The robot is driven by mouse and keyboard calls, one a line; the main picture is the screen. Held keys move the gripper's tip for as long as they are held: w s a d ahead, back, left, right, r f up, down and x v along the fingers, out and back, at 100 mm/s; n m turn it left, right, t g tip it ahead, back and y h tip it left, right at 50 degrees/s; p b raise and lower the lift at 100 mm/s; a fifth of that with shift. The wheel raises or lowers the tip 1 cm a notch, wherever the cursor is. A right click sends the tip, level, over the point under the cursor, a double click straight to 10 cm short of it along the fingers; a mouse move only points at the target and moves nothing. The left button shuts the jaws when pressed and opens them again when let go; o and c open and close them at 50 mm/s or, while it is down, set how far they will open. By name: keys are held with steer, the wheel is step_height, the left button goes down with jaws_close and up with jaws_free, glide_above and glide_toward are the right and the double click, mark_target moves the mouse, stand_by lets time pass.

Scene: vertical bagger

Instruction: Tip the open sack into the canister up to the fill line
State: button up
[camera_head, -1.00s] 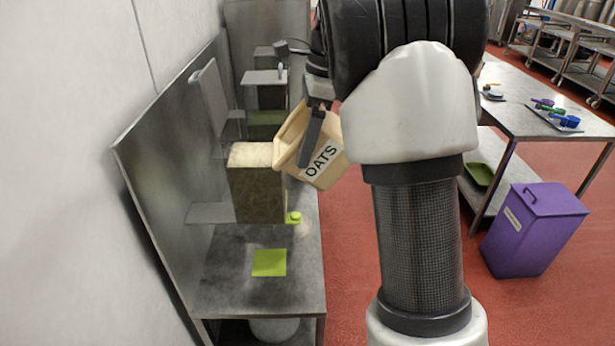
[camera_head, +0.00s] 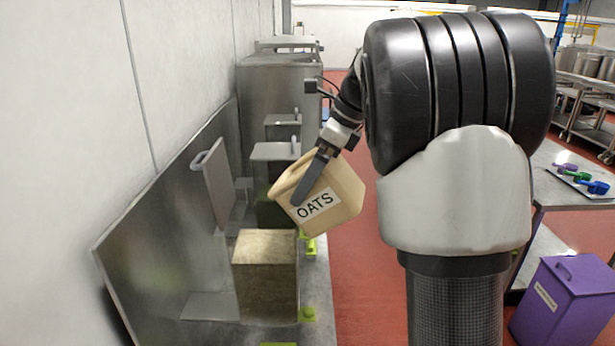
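The tan sack marked OATS (camera_head: 346,184) hangs tilted in my gripper (camera_head: 308,182), its open mouth toward the upper left. One dark finger lies across the sack's near face; the other is hidden. The canister (camera_head: 265,292) is a clear-sided box standing upright on the bench to the lower left of the sack. It looks filled with oats to near its top. I cannot make out a fill line. The sack is above and to the right of the canister's top, with no visible stream of oats between them.
An upright grey panel (camera_head: 217,185) and more bench equipment (camera_head: 275,160) stand behind the canister. A purple bin (camera_head: 565,300) stands on the red floor at right. A table (camera_head: 560,188) with coloured scoops is beyond it. My arm covers much of the right side.

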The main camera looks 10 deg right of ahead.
steer(key=b, duration=0.1)
steer(key=f+y+b, duration=0.1)
steer(key=shift+s+d+t+b, duration=0.1)
steer(key=shift+d+t+b, duration=0.2)
steer(key=shift+t+b, duration=0.1)
step_height(320, 180, up, 7)
steer(key=t+y+b, duration=0.3)
steer(key=y+b, duration=0.1)
steer(key=y, duration=0.2)
steer(key=p+v, duration=0.1)
steer(key=v, duration=0.1)
steer(key=p+v, duration=0.2)
steer(key=f+p+v, duration=0.1)
steer(key=p+v, duration=0.1)
steer(key=shift+s+d+r, duration=0.1)
steer(key=shift+d, duration=0.35)
steer(key=shift+s+d+p, duration=0.3)
steer(key=shift+s+d, duration=0.05)
steer(key=shift+d, duration=0.3)
